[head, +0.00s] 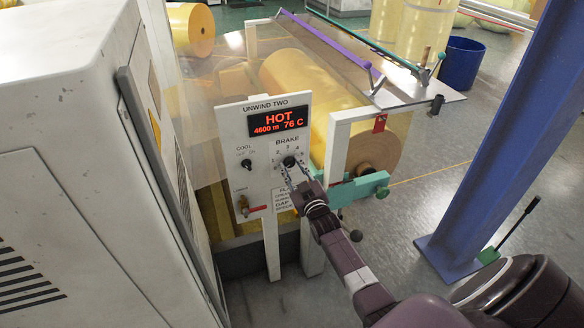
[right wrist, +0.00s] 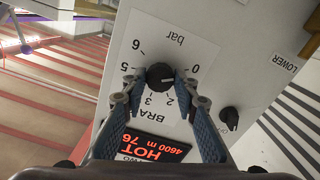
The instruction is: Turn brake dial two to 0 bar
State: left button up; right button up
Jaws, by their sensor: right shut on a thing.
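The brake dial (head: 289,162) is a small black round knob on the white "UNWIND TWO" panel (head: 231,127), under the red display. My right gripper (head: 293,172) reaches it from the lower right. In the right wrist view the dial (right wrist: 160,76) sits between the two fingertips, which are shut on it. The scale there appears upside down, with 0, 2, 3, 5 and 6 readable; 1 and 4 are covered by the fingers. The dial's white mark points right and slightly down, towards the right-hand finger, below the 0. My left gripper is not in view.
The display (head: 278,121) reads HOT, 4600 m, 76 C. A smaller COOL knob (head: 246,163) and a lower switch (head: 243,205) sit left of the dial. A green bracket (head: 357,188) is close right of my gripper. A blue post (head: 519,130) stands further right.

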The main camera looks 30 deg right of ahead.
jog(key=shift+f, duration=0.15)
jog(key=o, duration=1.1)
jog(key=shift+o, duration=0.2)
jog(key=shift+s, duration=0.15)
jog(key=v, duration=1.1)
jog(key=shift+s+a, duration=0.2)
jog(key=shift+s, duration=0.2)
